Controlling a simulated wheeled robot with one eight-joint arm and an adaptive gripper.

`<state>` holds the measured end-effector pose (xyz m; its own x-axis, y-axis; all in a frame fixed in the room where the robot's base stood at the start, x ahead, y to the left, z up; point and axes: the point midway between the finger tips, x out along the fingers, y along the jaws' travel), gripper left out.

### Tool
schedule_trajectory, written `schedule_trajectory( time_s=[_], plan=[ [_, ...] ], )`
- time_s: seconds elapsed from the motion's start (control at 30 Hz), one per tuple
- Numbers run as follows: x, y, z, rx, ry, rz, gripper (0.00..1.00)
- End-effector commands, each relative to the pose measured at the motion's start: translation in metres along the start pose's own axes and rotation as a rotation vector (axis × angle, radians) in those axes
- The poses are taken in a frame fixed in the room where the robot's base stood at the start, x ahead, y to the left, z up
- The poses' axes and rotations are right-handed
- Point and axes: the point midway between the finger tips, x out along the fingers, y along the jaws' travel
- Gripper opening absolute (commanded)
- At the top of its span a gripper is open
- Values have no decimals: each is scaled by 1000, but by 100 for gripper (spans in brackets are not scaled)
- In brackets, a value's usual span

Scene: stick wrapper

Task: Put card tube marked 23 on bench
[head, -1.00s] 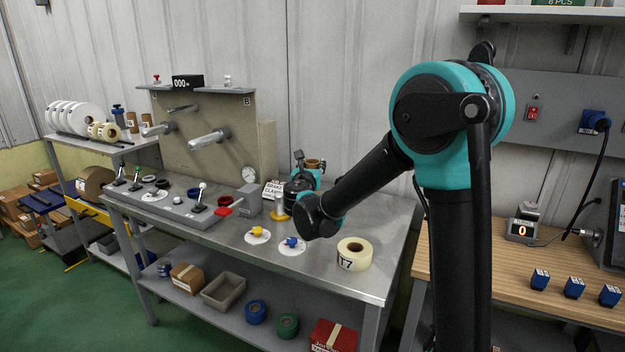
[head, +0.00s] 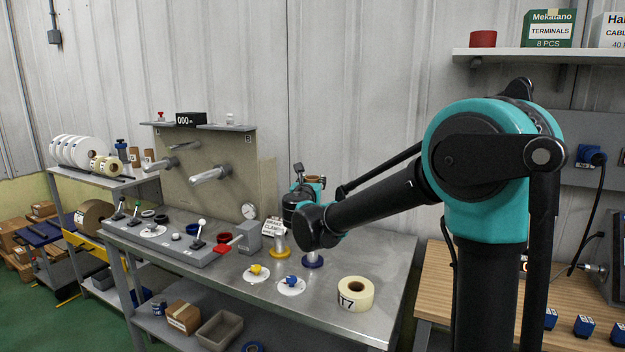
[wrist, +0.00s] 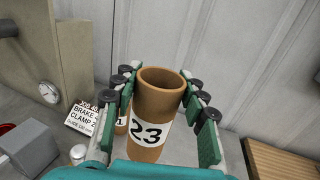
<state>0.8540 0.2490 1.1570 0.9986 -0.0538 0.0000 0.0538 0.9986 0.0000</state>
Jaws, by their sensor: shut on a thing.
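The card tube marked 23 (wrist: 152,115) is brown and open-topped, with a white label, upright between my fingers in the wrist view. My gripper (wrist: 160,98) is shut on it from both sides. In the head view the tube's brown top (head: 314,179) shows above the steel bench (head: 390,270), beside the teal finger parts. My black wrist hides much of the gripper there, and the tube's lower end is hidden. A second brown tube (wrist: 121,122) with a partly hidden label stands behind the held one in the wrist view.
A tape roll marked 17 (head: 355,294) lies near the bench's front right. Yellow and blue knobbed pieces on white discs (head: 291,287) lie left of it. A brake clamp sign (head: 271,227) and a grey box (head: 248,237) stand left of my gripper. The front right of the bench is mostly clear.

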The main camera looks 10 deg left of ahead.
Motion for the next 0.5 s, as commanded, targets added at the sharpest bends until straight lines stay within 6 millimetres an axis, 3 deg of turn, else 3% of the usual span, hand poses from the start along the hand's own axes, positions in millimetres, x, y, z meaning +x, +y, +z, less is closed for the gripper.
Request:
schedule_trajectory(
  time_s=[0.5],
  plan=[
    [0,0,-24,0,0,0,10]
  ],
)
